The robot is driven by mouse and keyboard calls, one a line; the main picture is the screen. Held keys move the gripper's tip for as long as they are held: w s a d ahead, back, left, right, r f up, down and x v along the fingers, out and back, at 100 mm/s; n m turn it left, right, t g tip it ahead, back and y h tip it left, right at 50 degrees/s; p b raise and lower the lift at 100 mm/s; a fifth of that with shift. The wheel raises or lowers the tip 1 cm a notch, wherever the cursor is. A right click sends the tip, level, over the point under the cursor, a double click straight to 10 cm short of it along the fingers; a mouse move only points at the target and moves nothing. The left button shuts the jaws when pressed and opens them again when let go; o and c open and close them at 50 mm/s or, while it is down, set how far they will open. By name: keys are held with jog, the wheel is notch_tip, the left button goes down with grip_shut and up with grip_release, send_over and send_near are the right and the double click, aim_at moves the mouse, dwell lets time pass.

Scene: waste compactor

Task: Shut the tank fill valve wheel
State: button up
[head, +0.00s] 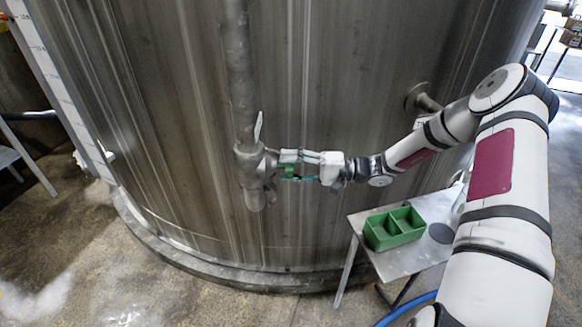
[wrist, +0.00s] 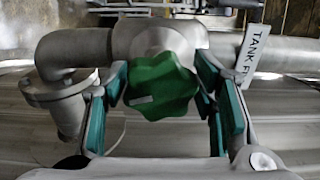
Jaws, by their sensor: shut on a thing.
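The green lobed valve wheel (wrist: 161,86) sits on the grey valve body (wrist: 152,35) in the middle of the wrist view. A small part of the wheel (head: 289,171) shows in the head view, mostly hidden by my fingers. My gripper (wrist: 163,80) has its teal-padded fingers on either side of the wheel and is shut on it. In the head view my gripper (head: 284,164) reaches the valve from the right. A white tag (wrist: 257,50) reading "TANK F…" hangs to the right of the wheel; the rest of its text is hidden.
The large metal tank (head: 330,90) stands behind the valve, with a vertical pipe (head: 237,70) running down to it. A small metal table (head: 400,265) with a green divided bin (head: 394,228) stands below my arm. A blue hose lies on the floor.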

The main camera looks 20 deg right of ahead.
jog(key=m, duration=0.4)
jog(key=shift+r+m, duration=0.1)
jog(key=shift+m, duration=0.2)
jog(key=m, duration=0.5)
jog(key=shift+r, duration=0.1)
jog(key=m, duration=0.5)
jog(key=shift+w+r, duration=0.1)
jog(key=shift+w, duration=0.1)
jog(key=m+b, duration=0.1)
jog(key=m, duration=0.4)
jog(key=shift+w+d, duration=0.1)
jog(key=shift+w, duration=0.05)
jog(key=m, duration=0.5)
jog(key=shift+w+b, duration=0.15)
jog(key=shift+b, duration=0.2)
jog(key=m, duration=0.5)
jog(key=shift+w+b, duration=0.1)
jog(key=shift+b, duration=0.25)
jog(key=m, duration=0.5)
jog(key=shift+d+f, duration=0.1)
jog(key=shift+f, duration=0.2)
jog(key=shift+f+m+b, duration=0.15)
jog(key=shift+m+b, duration=0.25)
jog(key=shift+m, duration=1.8)
